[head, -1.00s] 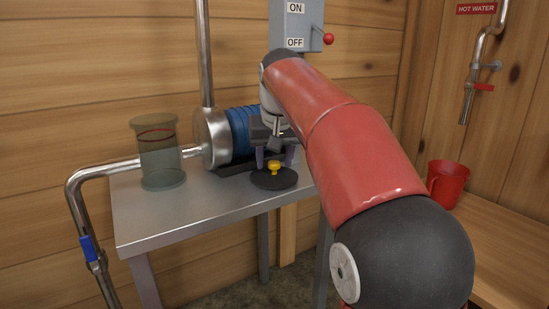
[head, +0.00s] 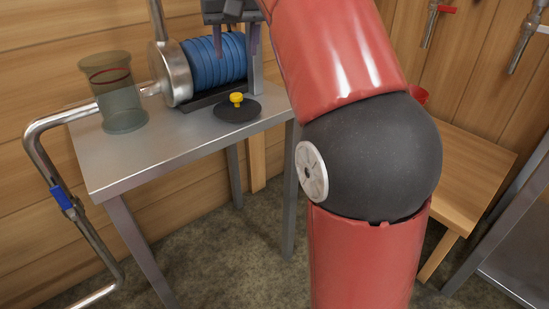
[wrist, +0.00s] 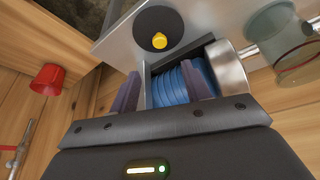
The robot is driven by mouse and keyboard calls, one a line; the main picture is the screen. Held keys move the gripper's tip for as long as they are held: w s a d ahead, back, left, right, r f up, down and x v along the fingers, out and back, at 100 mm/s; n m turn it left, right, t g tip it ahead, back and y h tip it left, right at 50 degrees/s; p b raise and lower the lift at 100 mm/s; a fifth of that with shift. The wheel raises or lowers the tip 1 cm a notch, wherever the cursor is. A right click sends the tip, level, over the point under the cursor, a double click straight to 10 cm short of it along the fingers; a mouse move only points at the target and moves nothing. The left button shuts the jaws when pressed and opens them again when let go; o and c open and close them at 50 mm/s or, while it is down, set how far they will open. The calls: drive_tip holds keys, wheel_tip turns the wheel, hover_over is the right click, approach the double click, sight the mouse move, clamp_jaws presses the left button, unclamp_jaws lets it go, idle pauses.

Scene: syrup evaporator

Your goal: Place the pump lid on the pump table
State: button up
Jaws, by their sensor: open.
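The pump lid (head: 237,110), a black disc with a yellow knob, lies flat on the metal pump table (head: 150,150) near its right end, in front of the blue ribbed pump (head: 215,62). In the wrist view the lid (wrist: 159,29) shows whole, with nothing touching it. My gripper (head: 235,45) is open and empty, raised above the lid and clear of it. In the wrist view its two fingers (wrist: 163,75) stand apart with the blue pump showing behind them.
A clear pump housing (head: 122,100) with a red ring stands at the table's left end, near a steel pipe (head: 50,120) with a blue valve. A wooden bench (head: 455,165) is at the right; a red cup (wrist: 47,80) shows in the wrist view. The table's front left is bare.

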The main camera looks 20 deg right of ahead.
drive_tip(key=s+f+n+t, duration=0.1)
drive_tip(key=s+f, duration=2.3)
drive_tip(key=f, duration=0.2)
drive_tip(key=shift+s, duration=0.1)
wheel_tip(320, 180, up, 4)
drive_tip(key=p, duration=0.3)
drive_tip(key=shift+f+p, duration=0.1)
drive_tip(key=shift+p, duration=0.25)
